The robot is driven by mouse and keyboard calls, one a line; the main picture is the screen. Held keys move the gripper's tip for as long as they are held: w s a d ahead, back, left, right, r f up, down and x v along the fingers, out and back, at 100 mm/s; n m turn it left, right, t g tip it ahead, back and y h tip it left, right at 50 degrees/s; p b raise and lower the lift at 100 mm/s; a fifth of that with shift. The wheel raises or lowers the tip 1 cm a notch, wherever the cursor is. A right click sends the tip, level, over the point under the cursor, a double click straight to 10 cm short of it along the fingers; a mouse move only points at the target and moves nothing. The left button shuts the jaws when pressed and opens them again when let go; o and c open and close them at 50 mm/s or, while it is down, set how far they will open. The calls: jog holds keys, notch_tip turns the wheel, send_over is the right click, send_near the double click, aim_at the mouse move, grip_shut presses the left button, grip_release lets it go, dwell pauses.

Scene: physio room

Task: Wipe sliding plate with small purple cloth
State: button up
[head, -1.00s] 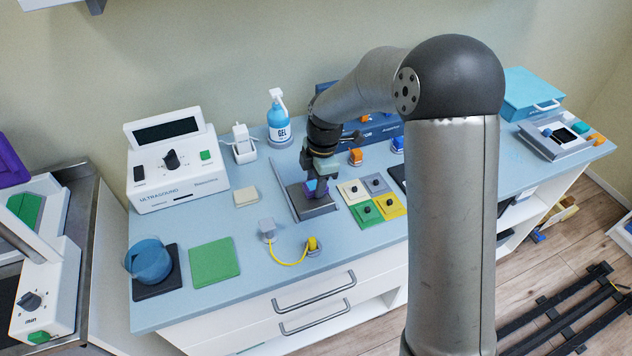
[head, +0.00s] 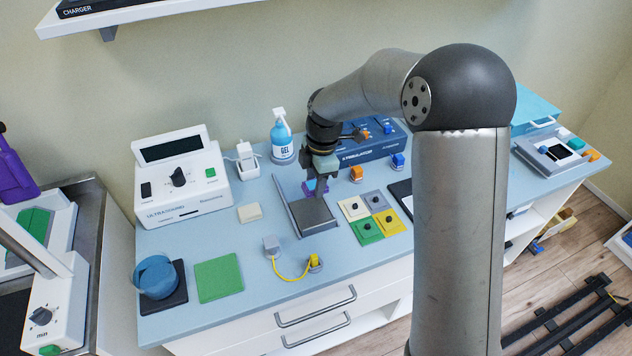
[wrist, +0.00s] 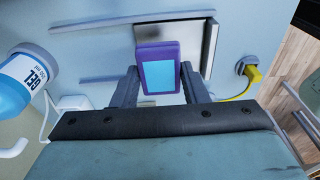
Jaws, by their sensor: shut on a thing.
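The sliding plate (head: 312,217) is a flat grey metal plate on the blue counter, between thin rails. Its bright metal also shows in the wrist view (wrist: 205,40). My gripper (head: 314,185) is at the plate's back end, pointing down. In the wrist view my gripper (wrist: 159,78) is shut on the small purple cloth (wrist: 143,60), a purple block with a light blue face. The cloth (head: 309,185) is partly hidden by my gripper in the head view. I cannot tell whether it touches the plate.
A white ultrasound unit (head: 182,180), a gel bottle (head: 282,140) and a stimulator box (head: 365,148) stand behind and beside the plate. Coloured tiles (head: 367,230) lie to its right. A yellow cable (head: 290,275) is in front. A green pad (head: 218,277) lies front left.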

jog(key=shift+r+p, duration=0.5)
jog(key=shift+r, duration=0.55)
